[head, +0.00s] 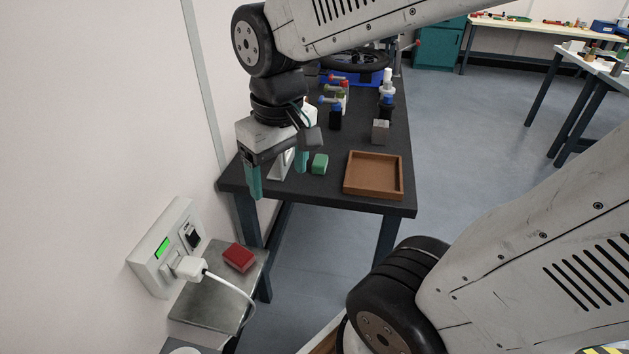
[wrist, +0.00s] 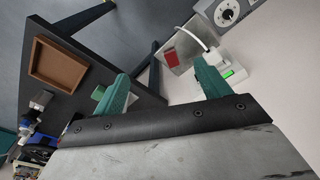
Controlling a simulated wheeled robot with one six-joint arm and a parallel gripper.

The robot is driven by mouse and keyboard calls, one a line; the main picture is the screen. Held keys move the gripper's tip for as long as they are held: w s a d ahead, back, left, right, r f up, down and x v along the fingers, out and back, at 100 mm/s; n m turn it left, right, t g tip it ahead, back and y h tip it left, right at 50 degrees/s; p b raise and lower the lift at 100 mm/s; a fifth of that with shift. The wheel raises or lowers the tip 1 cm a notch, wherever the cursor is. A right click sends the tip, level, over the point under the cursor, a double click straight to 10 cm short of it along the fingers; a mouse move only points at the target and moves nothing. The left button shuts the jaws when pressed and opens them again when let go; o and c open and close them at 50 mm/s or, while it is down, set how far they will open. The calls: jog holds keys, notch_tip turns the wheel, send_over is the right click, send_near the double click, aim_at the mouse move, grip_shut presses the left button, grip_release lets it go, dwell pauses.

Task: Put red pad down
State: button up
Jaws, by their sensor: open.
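The red pad (head: 240,257) lies on a small grey metal shelf (head: 212,303) below the wall socket unit in the head view. In the wrist view the red pad (wrist: 170,58) shows on the same shelf, beyond the fingertips. My gripper (head: 278,180) is open and empty, its teal fingers pointing down, above and apart from the pad, near the left front corner of the dark table. It also shows open in the wrist view (wrist: 160,82), with nothing between its fingers.
A wall unit (head: 168,248) with a green display has a white plug and cable hanging over the shelf. The dark table (head: 331,193) holds a brown wooden tray (head: 347,188), a green block (head: 319,164), a grey block (head: 380,131) and several bottles.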

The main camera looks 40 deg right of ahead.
jog(key=s+r, duration=0.2)
jog(key=s, duration=0.6)
jog(key=shift+d+m, duration=0.2)
jog(key=shift+m, duration=0.1)
dwell(0.7)
